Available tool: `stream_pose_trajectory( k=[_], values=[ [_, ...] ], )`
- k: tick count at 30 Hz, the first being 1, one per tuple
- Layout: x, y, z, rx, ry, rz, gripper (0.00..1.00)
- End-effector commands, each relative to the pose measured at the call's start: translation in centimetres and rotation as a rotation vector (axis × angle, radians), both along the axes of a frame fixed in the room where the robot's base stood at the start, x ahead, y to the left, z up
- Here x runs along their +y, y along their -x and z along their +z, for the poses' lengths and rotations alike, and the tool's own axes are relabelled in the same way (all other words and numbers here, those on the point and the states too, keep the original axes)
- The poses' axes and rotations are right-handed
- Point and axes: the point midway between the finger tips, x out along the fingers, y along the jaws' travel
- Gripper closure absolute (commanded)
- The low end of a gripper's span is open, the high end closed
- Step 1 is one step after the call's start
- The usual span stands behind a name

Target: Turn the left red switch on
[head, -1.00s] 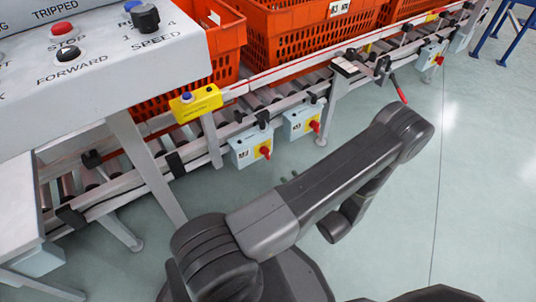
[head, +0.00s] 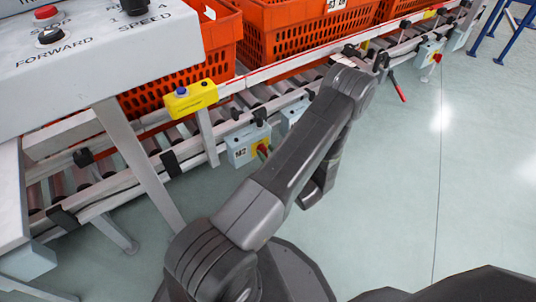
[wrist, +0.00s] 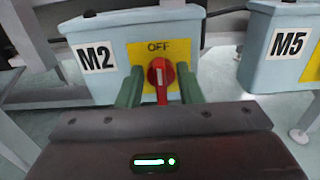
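The left red switch (wrist: 160,74) sits on a yellow plate marked OFF, on a light blue box labelled M2 (wrist: 105,32). My gripper (wrist: 160,70) shows two green fingers in the wrist view, one on each side of the handle. They are open, with a visible gap to the handle on both sides. My arm hides the gripper in the head view.
A second light blue box labelled M5 (wrist: 285,45) is to the right. Orange totes (head: 305,28) stand on the roller conveyor above. A yellow button box (head: 191,99) and a grey control panel (head: 90,60) are at left.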

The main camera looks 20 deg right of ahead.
Motion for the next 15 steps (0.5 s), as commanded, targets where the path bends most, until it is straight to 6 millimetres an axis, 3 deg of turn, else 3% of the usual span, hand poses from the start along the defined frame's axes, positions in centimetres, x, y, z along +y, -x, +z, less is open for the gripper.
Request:
stream_pose_trajectory(
  k=[6,11,15],
  values=[
    [-0.01,0.01,0.02,0.000,0.000,0.000,0.69],
    [-0.01,0.01,0.02,0.000,0.001,0.000,1.00],
    [-0.01,-0.01,0.02,0.000,0.001,0.000,1.00]
  ],
)
